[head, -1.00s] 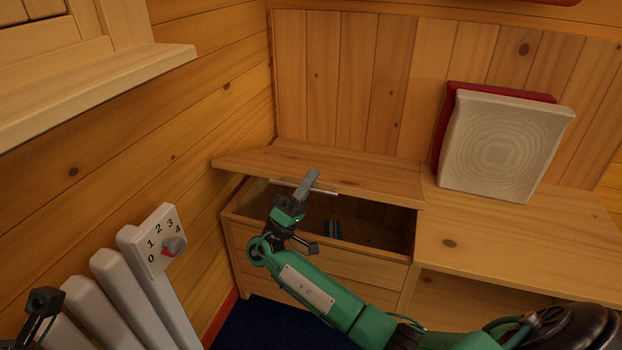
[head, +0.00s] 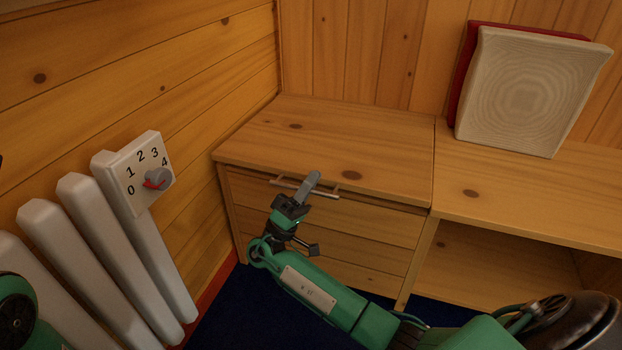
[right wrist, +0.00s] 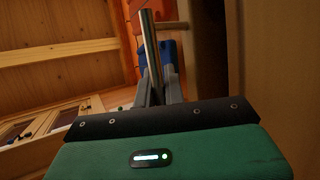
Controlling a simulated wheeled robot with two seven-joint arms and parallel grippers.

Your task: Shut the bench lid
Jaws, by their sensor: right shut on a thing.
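The bench lid (head: 330,138) is a wooden panel at the left end of the bench. It lies flat over the box front (head: 350,225), level with the seat beside it, and no opening shows beneath it. A thin metal handle (head: 290,185) runs along its front edge. My right gripper (head: 312,183) is at this edge, shut on the handle; in the right wrist view the metal bar (right wrist: 150,50) stands between the fingers. The inside of the box is hidden. Part of my left arm shows at the lower left; its gripper is out of view.
A white radiator (head: 90,250) with a numbered dial (head: 158,179) stands along the left wall. A pale cushion (head: 530,90) and a red one (head: 468,70) lean at the back right. An open shelf (head: 500,265) lies under the right seat.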

